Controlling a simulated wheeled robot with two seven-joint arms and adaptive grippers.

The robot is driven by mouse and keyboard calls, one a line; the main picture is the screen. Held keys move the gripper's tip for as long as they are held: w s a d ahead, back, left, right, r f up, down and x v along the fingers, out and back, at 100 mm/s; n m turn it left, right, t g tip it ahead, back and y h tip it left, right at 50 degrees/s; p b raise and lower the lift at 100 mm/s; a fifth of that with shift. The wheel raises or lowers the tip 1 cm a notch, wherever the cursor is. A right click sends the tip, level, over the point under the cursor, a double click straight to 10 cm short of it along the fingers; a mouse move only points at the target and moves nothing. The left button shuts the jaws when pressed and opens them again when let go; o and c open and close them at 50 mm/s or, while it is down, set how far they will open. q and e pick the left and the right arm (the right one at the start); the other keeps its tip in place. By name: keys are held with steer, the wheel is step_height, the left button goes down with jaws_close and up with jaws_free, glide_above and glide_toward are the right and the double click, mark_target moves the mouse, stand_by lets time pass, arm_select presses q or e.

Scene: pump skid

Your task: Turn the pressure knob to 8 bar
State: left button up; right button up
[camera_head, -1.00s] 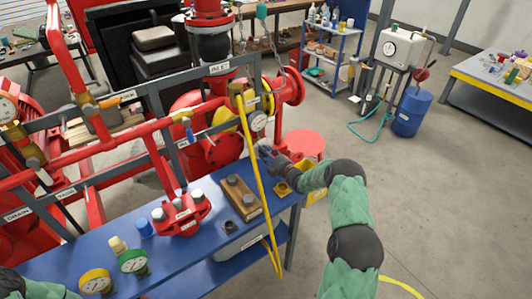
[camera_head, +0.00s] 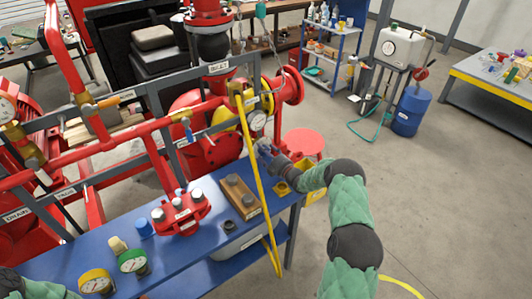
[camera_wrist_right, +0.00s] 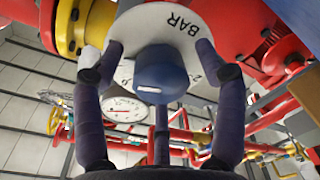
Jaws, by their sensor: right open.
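The blue pressure knob (camera_wrist_right: 162,75) shows in the right wrist view, in front of a pale round dial plate (camera_wrist_right: 150,20) lettered BAR. My right gripper (camera_wrist_right: 160,46) is open, with one dark finger on each side of the knob and a gap to it on both sides. The knob's pointer and its setting cannot be read. In the head view my right gripper (camera_head: 264,148) is at the red pipework, just below a white gauge (camera_head: 257,120), and the knob is not clearly seen. My left gripper is out of view; only part of its arm shows at the bottom left.
A yellow hose (camera_head: 252,165) hangs close to the left of my right gripper. The blue bench (camera_head: 185,252) holds a red valve block (camera_head: 182,212), a wooden block (camera_head: 240,195) and gauges. Another white gauge (camera_wrist_right: 124,108) is behind the fingers. Open floor lies right.

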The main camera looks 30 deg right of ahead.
steer(key=s+d, duration=0.1)
steer(key=s, duration=1.1)
steer(key=shift+d, duration=0.25)
steer(key=shift+r, duration=0.1)
